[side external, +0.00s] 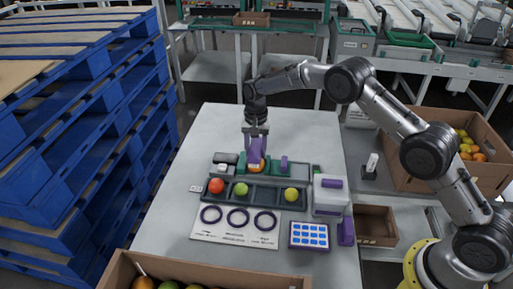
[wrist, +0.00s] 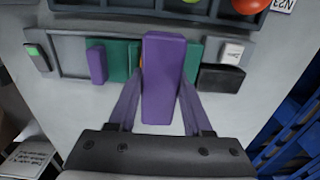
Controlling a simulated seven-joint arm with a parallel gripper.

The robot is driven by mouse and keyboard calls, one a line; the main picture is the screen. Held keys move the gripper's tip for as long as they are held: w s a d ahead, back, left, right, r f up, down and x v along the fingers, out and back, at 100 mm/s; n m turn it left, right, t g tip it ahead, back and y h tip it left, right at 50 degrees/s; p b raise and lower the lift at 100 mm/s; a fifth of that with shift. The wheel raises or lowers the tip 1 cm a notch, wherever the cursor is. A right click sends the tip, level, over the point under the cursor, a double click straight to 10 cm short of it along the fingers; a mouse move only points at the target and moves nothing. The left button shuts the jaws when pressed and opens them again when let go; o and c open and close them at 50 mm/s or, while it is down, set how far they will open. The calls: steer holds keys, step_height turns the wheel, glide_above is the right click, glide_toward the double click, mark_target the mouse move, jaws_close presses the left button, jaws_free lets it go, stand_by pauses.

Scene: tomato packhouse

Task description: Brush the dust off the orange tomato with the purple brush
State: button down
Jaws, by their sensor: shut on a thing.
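My gripper (side external: 256,133) is shut on the purple brush (side external: 255,151), which hangs down over the back of the table. The brush also fills the middle of the wrist view (wrist: 163,78), between my two fingers. The orange tomato (side external: 261,167) sits just under the brush, in the green and grey rack (side external: 232,172). The brush covers much of it, and I cannot tell whether they touch. In the wrist view the brush hides nearly all of the tomato. Any dust on it is too small to make out.
A dark tray (side external: 266,196) in front holds a red tomato (side external: 216,186), a green one (side external: 241,189) and a yellow-green one (side external: 291,195). A mat with purple rings (side external: 235,238) lies nearer. A white box (side external: 329,196) stands right. The table's back left (side external: 216,125) is clear.

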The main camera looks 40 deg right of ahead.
steer(key=shift+s+a+f, duration=0.25)
steer(key=shift+s+f, duration=0.25)
steer(key=shift+w+r, duration=0.2)
steer(key=shift+r, duration=3.15)
